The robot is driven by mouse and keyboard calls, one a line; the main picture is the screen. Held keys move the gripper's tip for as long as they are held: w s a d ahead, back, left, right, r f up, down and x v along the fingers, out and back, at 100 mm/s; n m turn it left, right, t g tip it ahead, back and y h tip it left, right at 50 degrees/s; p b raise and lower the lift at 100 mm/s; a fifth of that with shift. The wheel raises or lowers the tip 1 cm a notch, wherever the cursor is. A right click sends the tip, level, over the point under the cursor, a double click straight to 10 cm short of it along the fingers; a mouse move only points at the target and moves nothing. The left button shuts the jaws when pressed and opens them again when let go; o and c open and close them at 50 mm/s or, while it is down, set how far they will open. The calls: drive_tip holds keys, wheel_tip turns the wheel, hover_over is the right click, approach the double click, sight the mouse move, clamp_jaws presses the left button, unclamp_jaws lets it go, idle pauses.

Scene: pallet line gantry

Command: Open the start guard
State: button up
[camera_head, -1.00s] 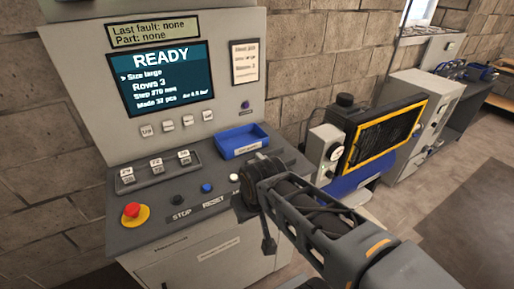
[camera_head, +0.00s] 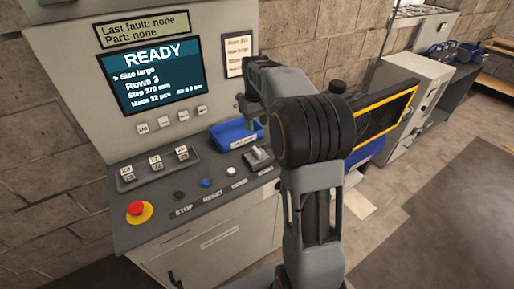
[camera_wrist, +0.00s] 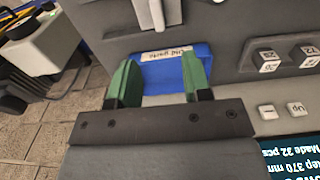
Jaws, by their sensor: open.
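A small grey fitting with a raised light-grey piece, which looks like the start guard (camera_head: 258,156), stands at the right end of the console's button row in the head view. It is partly visible at the top edge of the wrist view (camera_wrist: 157,12). I cannot tell whether it is lifted or down. My gripper (camera_wrist: 158,62) is open, its two green fingers apart with nothing between them, above the blue tray (camera_wrist: 165,75). The guard lies beyond the fingertips in the wrist view. In the head view my arm hides part of the gripper and the tray (camera_head: 222,135).
A red stop button (camera_head: 136,208) on a yellow base, a blue button (camera_head: 205,183) and a white button (camera_head: 230,171) line the console. The screen (camera_head: 152,75) reads READY. A yellow-framed machine (camera_head: 385,118) stands to the right, partly behind my arm.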

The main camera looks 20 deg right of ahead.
sight(257, 150)
drive_tip(key=f, duration=0.4)
drive_tip(key=f+p, duration=0.1)
drive_tip(key=f, duration=0.8)
drive_tip(key=shift+w+d+f+p, duration=0.2)
drive_tip(key=shift+w+f+p, duration=0.05)
drive_tip(key=shift+f+p, duration=0.15)
clamp_jaws()
